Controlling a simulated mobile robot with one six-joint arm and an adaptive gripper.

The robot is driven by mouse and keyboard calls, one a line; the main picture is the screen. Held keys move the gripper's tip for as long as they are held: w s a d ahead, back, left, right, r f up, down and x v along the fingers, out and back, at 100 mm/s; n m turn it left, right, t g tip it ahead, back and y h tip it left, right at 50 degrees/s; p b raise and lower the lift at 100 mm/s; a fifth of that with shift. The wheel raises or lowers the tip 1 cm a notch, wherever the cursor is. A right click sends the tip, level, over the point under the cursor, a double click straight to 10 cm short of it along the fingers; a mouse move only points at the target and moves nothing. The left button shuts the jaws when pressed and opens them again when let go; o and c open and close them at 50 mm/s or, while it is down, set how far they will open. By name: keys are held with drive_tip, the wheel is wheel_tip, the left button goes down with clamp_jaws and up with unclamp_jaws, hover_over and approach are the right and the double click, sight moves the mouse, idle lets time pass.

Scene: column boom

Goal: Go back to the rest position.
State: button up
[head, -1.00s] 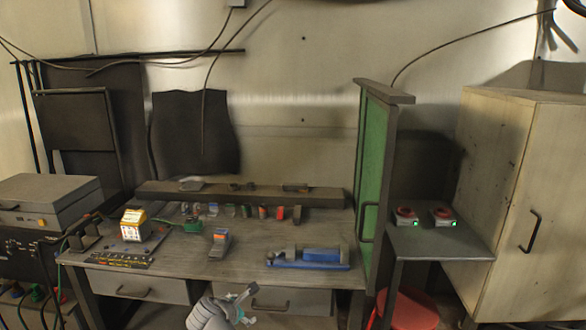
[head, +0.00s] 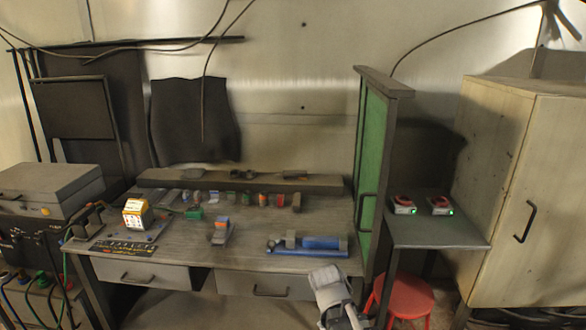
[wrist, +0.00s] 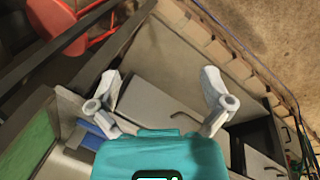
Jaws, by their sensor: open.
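My gripper (wrist: 161,74) shows in the wrist view with its two grey fingers spread wide apart. Nothing is between them. In the head view my grey wrist (head: 331,288) is at the bottom, right of centre, in front of the workbench (head: 180,255) and near its right front leg. The fingertips are cut off or too unclear there to make out. In the wrist view the bench drawers lie beyond the fingers.
A blue tool (head: 310,246) lies on the bench's right side. A green panel (head: 371,150) stands at its right end. A red stool (head: 408,297) is under the side table (head: 440,232), left of the cabinet (head: 505,200). The stool also shows in the wrist view (wrist: 55,20).

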drive_tip(key=s+d+m+g+y, duration=0.1)
drive_tip(key=s+d+m+y, duration=0.1)
drive_tip(key=s+d+m, duration=0.2)
drive_tip(key=shift+s+d+r+m+g+p, duration=0.15)
drive_tip(key=shift+d+r+m+g+p, duration=0.25)
drive_tip(key=shift+d+m, duration=0.6)
drive_tip(key=shift+a+f, duration=0.1)
drive_tip(key=shift+a, duration=0.2)
drive_tip(key=shift+c, duration=0.3)
